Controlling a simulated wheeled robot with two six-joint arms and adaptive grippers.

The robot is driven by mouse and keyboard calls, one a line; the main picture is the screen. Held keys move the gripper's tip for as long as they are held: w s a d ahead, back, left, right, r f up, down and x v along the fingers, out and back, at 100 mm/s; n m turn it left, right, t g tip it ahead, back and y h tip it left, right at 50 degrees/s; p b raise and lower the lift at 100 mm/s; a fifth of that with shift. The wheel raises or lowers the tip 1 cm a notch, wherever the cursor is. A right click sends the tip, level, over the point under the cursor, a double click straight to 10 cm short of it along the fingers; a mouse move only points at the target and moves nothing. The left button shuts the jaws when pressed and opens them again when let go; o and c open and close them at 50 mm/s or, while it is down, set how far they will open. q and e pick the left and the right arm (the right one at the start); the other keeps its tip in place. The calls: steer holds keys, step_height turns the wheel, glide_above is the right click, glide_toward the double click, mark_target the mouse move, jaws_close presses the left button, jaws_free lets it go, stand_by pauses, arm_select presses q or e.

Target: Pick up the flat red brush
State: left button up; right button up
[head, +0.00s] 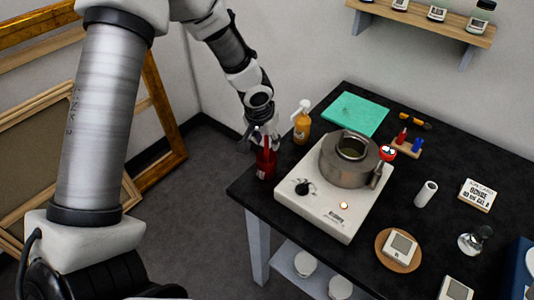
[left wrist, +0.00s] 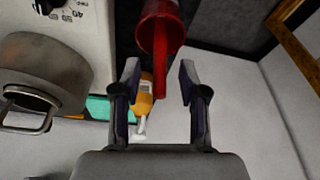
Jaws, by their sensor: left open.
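The flat red brush (left wrist: 160,62) stands handle-up in a dark red cup (head: 264,168) at the table's left edge. The cup also shows at the top of the left wrist view (left wrist: 158,14). In the head view the brush is mostly hidden by the gripper. My left gripper (head: 264,142) is open, just above the cup. In the left wrist view its fingers (left wrist: 159,76) are spread on either side of the brush handle, with gaps on both sides. My right gripper is not in view.
An orange pump bottle (head: 302,126) stands close behind the cup. A white hotplate (head: 318,205) with a metal pot (head: 348,170) is just to the right. A teal mat (head: 356,113) lies behind. Picture frames (head: 160,110) lean on the left wall.

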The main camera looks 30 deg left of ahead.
arm_select(q)
steer(key=shift+w+f, duration=0.35)
steer(key=shift+s+r, duration=0.15)
steer(key=shift+s, duration=0.1)
steer(key=shift+c, duration=1)
steer(key=shift+s+r, duration=0.15)
steer(key=shift+s, duration=0.1)
jaws_close()
steer(key=shift+w, duration=0.1)
steer(key=shift+w, duration=0.1)
